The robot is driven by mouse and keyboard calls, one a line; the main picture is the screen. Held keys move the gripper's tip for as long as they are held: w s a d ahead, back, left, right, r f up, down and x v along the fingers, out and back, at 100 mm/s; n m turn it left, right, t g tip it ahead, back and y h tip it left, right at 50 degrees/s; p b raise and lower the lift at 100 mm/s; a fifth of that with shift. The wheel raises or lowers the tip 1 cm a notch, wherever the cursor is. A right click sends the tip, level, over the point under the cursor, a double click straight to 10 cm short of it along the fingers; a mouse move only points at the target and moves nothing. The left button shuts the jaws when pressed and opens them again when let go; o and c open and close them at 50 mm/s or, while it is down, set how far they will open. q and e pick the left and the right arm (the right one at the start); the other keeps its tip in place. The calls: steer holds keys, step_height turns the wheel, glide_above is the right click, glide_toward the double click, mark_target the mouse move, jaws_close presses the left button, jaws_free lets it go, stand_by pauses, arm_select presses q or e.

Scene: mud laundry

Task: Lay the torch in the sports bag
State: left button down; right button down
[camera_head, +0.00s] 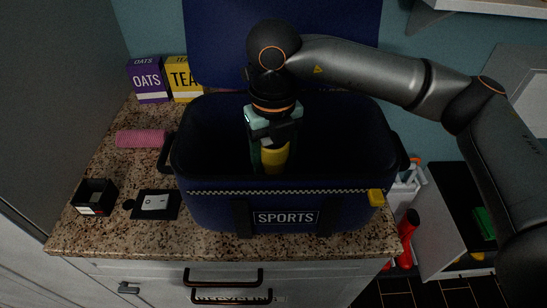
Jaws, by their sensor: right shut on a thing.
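The dark blue sports bag (220,207) stands open on the granite counter, its lid raised behind it and "SPORTS" on its front. My right gripper (272,146) points down into the bag's opening, near the middle. It is shut on a yellow thing (274,157), likely the torch, of which only a part shows below the fingers. The lower end is over or inside the dark interior; I cannot tell whether it touches the bottom. My left gripper is not in view.
On the granite counter (130,235), left of the bag, are a pink roll (141,139), a small black box (95,196) and a black pad with a light card (155,203). Oats (150,82) and tea (184,78) boxes stand behind. A red bottle (407,226) is right, below the counter.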

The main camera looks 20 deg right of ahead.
steer(key=shift+c, duration=0.6)
jaws_free()
steer(key=shift+f, duration=0.1)
step_height(320, 180, up, 12)
steer(key=shift+r, duration=0.2)
